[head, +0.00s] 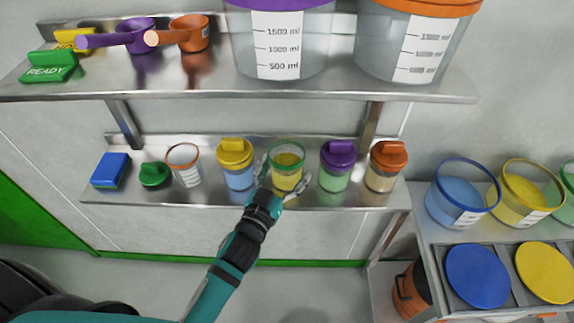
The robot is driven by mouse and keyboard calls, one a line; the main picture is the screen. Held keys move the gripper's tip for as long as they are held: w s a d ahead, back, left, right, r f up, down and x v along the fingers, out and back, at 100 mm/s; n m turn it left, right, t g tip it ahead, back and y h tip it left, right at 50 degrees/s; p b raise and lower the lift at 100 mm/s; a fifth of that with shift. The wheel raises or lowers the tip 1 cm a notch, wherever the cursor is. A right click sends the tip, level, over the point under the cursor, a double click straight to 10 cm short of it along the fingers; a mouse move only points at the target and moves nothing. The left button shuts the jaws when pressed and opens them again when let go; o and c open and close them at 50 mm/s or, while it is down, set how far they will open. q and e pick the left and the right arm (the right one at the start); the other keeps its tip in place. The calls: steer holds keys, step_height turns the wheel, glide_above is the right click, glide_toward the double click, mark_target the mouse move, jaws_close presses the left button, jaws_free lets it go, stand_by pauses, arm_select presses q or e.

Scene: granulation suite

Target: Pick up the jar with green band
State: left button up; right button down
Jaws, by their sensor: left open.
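The jar with green band (288,160) stands upright and open on the lower shelf, with a green rim and yellow contents. My left gripper (284,178) is open at this jar, with one finger at its left side and one at its right. The gripper hides part of the jar's lower left front. I cannot tell whether the fingers touch it. My right gripper is not in view.
A yellow-lidded jar (237,162) stands close on the left and a purple-lidded jar (337,166) on the right. An orange-lidded jar (384,167) is further right. A green lid (154,175) lies left.

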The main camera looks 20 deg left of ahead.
arm_select(q)
steer(key=shift+w, duration=0.2)
steer(key=shift+s, duration=0.1)
steer(key=c, duration=1.3)
steer(key=shift+c, duration=0.9)
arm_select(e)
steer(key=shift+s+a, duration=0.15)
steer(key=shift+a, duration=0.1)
